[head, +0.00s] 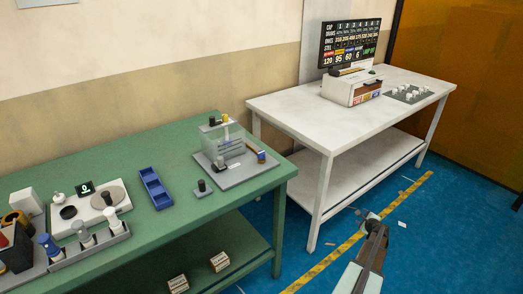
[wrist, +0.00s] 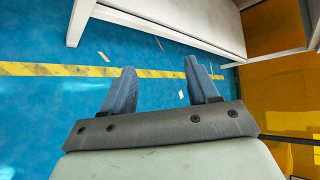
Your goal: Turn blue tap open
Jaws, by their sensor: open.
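A clear tank apparatus (head: 224,140) with dark and yellow caps stands on a grey base plate at the right end of the green table. A small blue part (head: 261,156), possibly the blue tap, sits beside an orange-brown piece at the plate's right side; its exact position is too small to tell. My gripper (head: 374,224) is low at the right, over the blue floor and well apart from the apparatus. In the wrist view my gripper (wrist: 160,68) has its two fingers spread with nothing between them. The tap does not show in the wrist view.
The green table (head: 140,222) also holds a blue tray (head: 155,188), a scale and several bottles at its left. A white table (head: 290,108) with a screen (head: 349,42) stands at the back right. Open floor with a yellow stripe lies around my gripper.

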